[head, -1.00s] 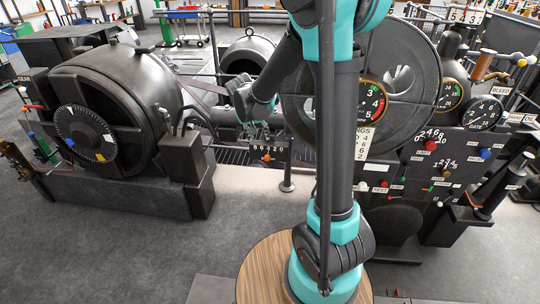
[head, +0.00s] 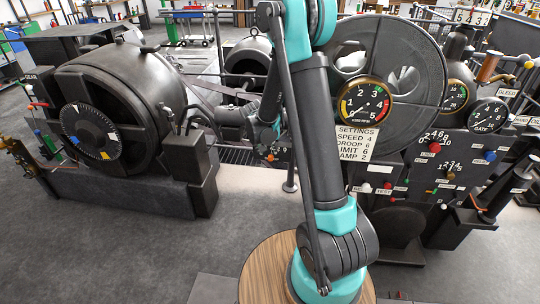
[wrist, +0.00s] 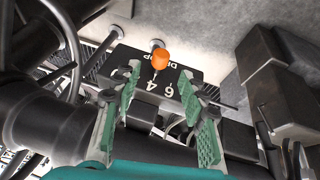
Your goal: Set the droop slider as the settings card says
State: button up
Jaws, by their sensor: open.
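The droop slider's orange knob (wrist: 160,59) stands on a dark plate (wrist: 177,75) marked DROOP, with white numerals including 6 and 4. The knob shows near the 4, but its exact setting is unclear. My gripper (wrist: 162,84) is open, its green-padded fingers spread to either side of the plate, with the knob apart from them. In the head view my gripper (head: 266,138) hangs just above the orange knob (head: 270,157) and hides most of the scale. The settings card (head: 358,142) reads SPEED 4, DROOP 6, LIMIT 6, AMP 2.
A drum machine with a dial (head: 88,131) stands at the left. A big wheel (head: 415,80) and a gauge (head: 364,102) stand right of my arm. A panel of coloured knobs (head: 440,165) is at the far right. A thin post (head: 290,172) stands beside the slider.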

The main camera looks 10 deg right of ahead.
aim_at(270, 156)
jog(key=shift+x, duration=2.65)
jog(key=shift+c, duration=0.3)
grip_shut()
